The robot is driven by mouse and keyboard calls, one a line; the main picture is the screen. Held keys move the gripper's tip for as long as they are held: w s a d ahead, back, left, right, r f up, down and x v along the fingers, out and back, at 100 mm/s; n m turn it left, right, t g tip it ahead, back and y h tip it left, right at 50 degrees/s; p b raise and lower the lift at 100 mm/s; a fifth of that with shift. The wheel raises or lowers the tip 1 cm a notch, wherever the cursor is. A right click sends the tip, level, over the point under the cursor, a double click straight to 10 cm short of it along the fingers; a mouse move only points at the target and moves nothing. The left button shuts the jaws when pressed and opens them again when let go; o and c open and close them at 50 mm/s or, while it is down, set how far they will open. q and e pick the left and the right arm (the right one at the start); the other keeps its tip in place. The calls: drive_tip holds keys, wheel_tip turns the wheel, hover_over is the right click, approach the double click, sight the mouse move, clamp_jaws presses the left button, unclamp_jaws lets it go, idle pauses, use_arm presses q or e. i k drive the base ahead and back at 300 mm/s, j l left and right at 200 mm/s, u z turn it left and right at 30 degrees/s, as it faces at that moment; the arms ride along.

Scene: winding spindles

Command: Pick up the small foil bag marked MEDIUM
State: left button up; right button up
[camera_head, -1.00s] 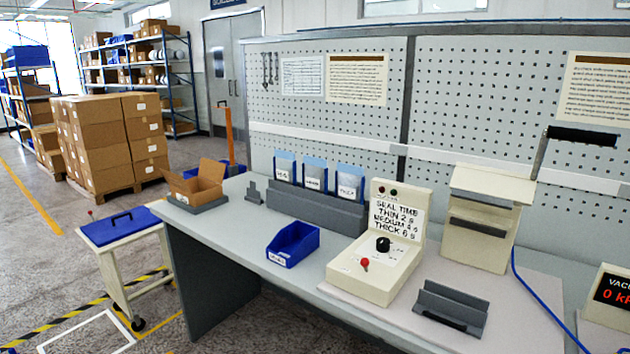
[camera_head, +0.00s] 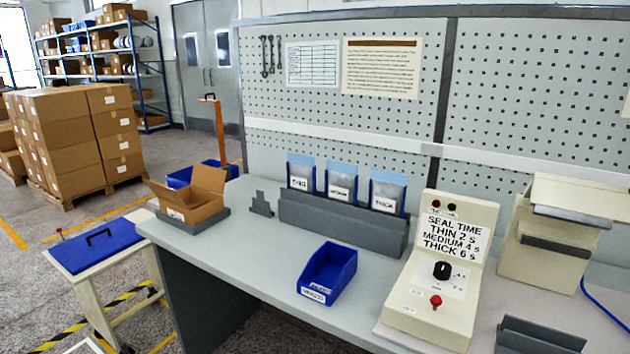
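Three small foil bags with blue tops and white labels stand upright side by side in a grey rack (camera_head: 340,225) on the workbench. The middle bag (camera_head: 341,184) has a label that looks like MEDIUM, though it is small and blurred. The left bag (camera_head: 300,174) reads THIN and the right bag (camera_head: 387,191) reads THICK. The lower part of each bag is hidden in the rack. Neither of my grippers shows in the view.
A blue bin (camera_head: 328,274) sits in front of the rack, and a beige seal-time box (camera_head: 440,270) with a knob and red button stands right of it. An open cardboard box (camera_head: 190,196) is at the bench's left end. Bare bench top (camera_head: 255,245) lies left of the bin.

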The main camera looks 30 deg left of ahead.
sight(341, 178)
drive_tip(key=i+j, duration=0.1)
drive_tip(key=j, duration=0.55)
drive_tip(key=i+j, duration=0.1)
drive_tip(key=j, duration=0.55)
drive_tip(key=i+j, duration=0.1)
drive_tip(key=j, duration=0.6)
drive_tip(key=i+j, duration=0.1)
drive_tip(key=j, duration=0.55)
drive_tip(key=z, duration=0.05)
